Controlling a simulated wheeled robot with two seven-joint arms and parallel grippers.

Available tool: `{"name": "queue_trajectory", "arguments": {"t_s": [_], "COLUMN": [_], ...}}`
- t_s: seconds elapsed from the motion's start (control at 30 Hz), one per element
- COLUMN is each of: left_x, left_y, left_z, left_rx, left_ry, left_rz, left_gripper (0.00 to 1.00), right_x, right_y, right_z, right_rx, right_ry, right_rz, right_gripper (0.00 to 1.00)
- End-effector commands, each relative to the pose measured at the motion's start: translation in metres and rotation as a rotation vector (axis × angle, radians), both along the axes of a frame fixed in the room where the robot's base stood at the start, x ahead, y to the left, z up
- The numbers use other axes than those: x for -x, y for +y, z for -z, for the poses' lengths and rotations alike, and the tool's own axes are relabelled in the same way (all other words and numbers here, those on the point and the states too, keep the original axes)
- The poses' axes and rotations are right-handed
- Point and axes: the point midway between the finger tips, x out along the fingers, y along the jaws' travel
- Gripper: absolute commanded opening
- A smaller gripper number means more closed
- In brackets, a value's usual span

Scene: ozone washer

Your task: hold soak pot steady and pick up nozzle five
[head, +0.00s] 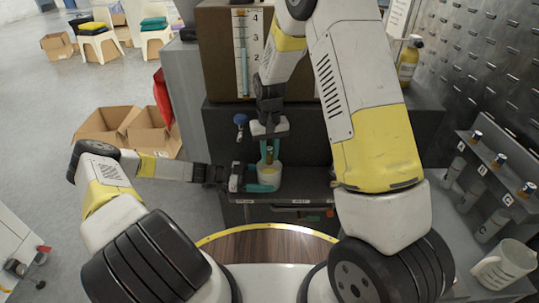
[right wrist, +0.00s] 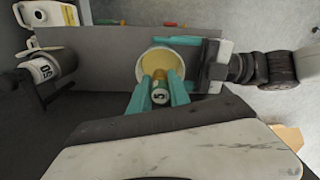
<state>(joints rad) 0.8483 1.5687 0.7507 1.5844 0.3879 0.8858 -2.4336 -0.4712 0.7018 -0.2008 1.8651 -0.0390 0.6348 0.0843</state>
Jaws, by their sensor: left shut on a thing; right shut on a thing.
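The soak pot (head: 269,175) is a cream cup on the dark shelf in the middle of the head view. In the right wrist view the pot (right wrist: 149,60) shows yellowish contents. My left gripper (head: 262,186) is shut on the pot, its teal fingers at the pot's side; it also shows in the right wrist view (right wrist: 203,80).
A brown tank with a level gauge (head: 243,55) stands behind. A blue knob (head: 241,119) is left of my right gripper. At right are a rack (head: 500,160) with labelled holders and a white mug (head: 505,264). Open cardboard boxes (head: 128,130) lie on the floor at left.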

Motion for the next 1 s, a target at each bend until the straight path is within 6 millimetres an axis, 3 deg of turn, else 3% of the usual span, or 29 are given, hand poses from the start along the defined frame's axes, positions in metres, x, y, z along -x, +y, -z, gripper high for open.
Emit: {"name": "queue_trajectory", "arguments": {"t_s": [0.03, 0.13, 0.47, 1.0], "left_x": [0.000, 0.000, 0.000, -0.001], "left_y": [0.000, 0.000, 0.006, 0.104], "left_z": [0.000, 0.000, 0.000, -0.010], "left_rx": [-0.001, 0.000, -0.001, -0.002], "left_ry": [0.000, 0.000, -0.001, 0.000], "left_rz": [0.000, 0.000, -0.002, -0.002], "left_gripper": [0.81, 1.00, 1.00, 1.00], "right_x": [0.000, 0.000, 0.000, 0.000], "right_y": [0.000, 0.000, 0.000, 0.000], "right_z": [0.000, 0.000, 0.000, 0.000], "right_rx": [0.000, 0.000, 0.000, 0.000], "right_ry": [0.000, 0.000, 0.000, 0.000], "right_rz": [0.000, 0.000, 0.000, 0.000], "right_gripper": [0.00, 0.00, 0.00, 0.00]}}
